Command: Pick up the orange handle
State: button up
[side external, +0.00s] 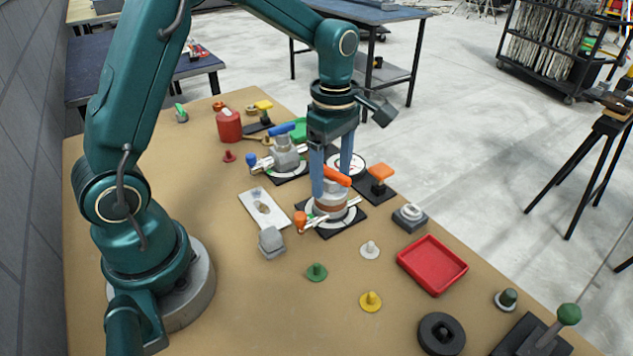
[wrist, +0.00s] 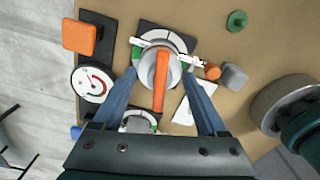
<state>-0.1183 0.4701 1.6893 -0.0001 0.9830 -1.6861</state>
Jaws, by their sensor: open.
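The orange handle (side external: 338,177) is a bar across the top of a round grey valve-like body (side external: 331,205) on a dark square plate. In the wrist view the orange handle (wrist: 160,82) runs lengthwise between my fingers. My gripper (side external: 332,184) is open, pointing down, with one blue finger on each side of the handle. In the wrist view a gap shows between each finger of my gripper (wrist: 160,76) and the bar. Part of the body is hidden behind the fingers in the side view.
An orange square-topped handle (side external: 381,171) stands close on the right. A similar body with a blue handle (side external: 281,128) is behind. A small orange knob (side external: 300,221) and a grey block (side external: 271,241) sit in front. A red tray (side external: 432,265) lies right.

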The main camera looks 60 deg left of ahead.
grip_shut()
jog(key=shift+r, duration=0.1)
